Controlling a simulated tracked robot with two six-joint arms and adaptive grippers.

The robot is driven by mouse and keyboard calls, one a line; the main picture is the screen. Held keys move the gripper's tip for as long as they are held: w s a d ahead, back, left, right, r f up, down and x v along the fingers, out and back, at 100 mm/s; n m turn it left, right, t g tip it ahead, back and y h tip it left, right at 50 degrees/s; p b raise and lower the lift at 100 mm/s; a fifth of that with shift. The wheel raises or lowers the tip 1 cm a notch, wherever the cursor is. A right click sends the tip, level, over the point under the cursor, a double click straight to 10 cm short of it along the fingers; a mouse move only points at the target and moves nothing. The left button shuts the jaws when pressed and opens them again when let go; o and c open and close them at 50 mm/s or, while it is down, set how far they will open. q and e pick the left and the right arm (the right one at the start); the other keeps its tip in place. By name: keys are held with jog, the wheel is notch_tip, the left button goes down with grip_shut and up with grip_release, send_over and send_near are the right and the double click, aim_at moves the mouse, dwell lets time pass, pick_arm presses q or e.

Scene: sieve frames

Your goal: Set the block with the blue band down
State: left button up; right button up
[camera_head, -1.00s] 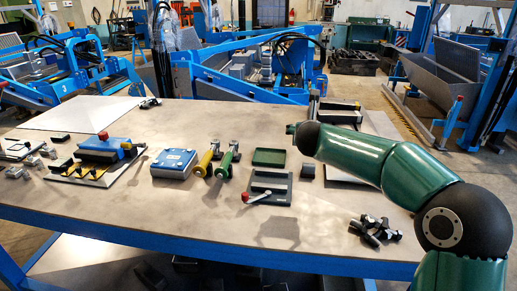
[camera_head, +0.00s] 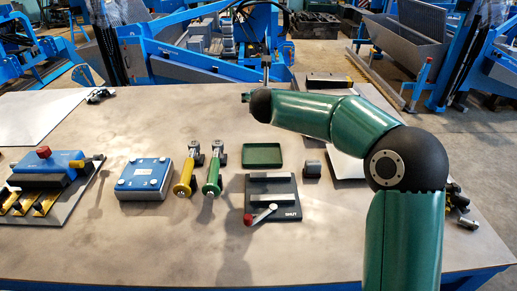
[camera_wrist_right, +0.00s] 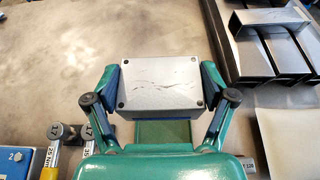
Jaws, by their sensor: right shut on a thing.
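In the right wrist view my right gripper (camera_wrist_right: 160,90) is shut on a grey block (camera_wrist_right: 160,85) with dark corner dots and a scuffed, flat top. Its fingers press on the block's left and right sides. A blue strip shows along the block's near lower edge; I cannot tell if it is the band. A green tray (camera_wrist_right: 163,132) shows below and nearer than the block, partly covered by it. In the head view my right arm hides the fingers and block. The green tray (camera_head: 263,155) lies on the table in front of the arm. My left gripper is not in view.
Behind the tray the table (camera_head: 165,110) is clear. A dark fixture (camera_head: 287,212) marked SHUT, with a red-knobbed lever, stands in front. Dark frames (camera_wrist_right: 270,45) lie at the right.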

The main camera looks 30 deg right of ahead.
jog(key=b, duration=0.3)
send_over(262, 155)
notch_tip(262, 155, down, 12)
jog(key=shift+f, duration=0.1)
jog(key=shift+f+b, duration=0.45)
jog(key=shift+f, duration=2.2)
jog(key=o, duration=1.5)
jog(key=shift+c, duration=0.2)
jog(key=b+v, duration=0.2)
jog(key=v, duration=1)
jog(key=shift+r, duration=0.1)
